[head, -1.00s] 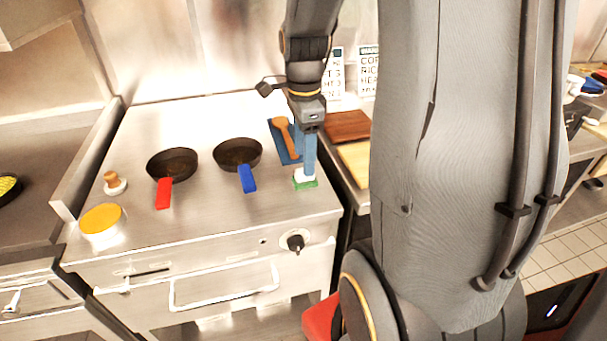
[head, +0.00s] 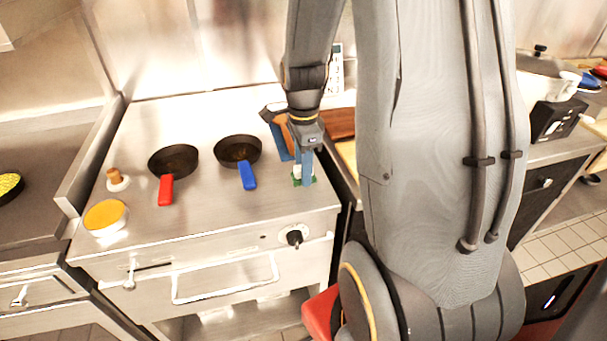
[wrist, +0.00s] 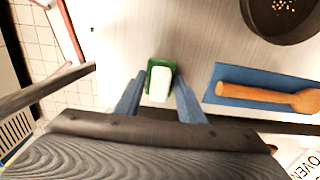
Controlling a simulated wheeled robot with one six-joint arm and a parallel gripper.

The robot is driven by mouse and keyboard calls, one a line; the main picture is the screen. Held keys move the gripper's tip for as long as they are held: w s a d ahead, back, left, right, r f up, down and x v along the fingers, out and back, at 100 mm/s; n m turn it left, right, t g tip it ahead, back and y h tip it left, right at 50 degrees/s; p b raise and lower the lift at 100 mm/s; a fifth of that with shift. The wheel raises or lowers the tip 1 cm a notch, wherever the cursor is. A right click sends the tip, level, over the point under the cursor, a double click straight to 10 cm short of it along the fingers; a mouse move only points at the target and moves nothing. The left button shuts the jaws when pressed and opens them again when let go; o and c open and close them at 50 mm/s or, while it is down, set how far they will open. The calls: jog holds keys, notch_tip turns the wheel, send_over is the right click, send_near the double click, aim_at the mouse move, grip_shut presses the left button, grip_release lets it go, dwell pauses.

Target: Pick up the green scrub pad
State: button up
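The green scrub pad (wrist: 152,67) lies on the steel top near its right front edge, with a white block (wrist: 160,85) on its upper side. It also shows in the head view (head: 297,182), partly hidden by my gripper. My gripper (wrist: 158,88) points down at the pad, with its two blue fingers apart on either side of it. In the head view, my gripper (head: 304,178) reaches down to about the pad's height. I cannot tell whether the fingers touch the pad.
A pan with a blue handle (head: 247,176) and one with a red handle (head: 166,190) stand to the left. A wooden spoon (wrist: 265,93) lies on a blue mat (wrist: 228,76) close beside the pad. A wooden board (head: 340,122) lies to the right.

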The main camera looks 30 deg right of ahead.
jog(key=c, duration=0.5)
jog(key=shift+o, duration=0.2)
notch_tip(320, 180, up, 10)
jog(key=shift+r+b, duration=0.1)
jog(key=shift+b, duration=0.8)
jog(key=shift+o, duration=1.1)
jog(key=shift+w, duration=0.1)
jog(key=shift+c, duration=0.6)
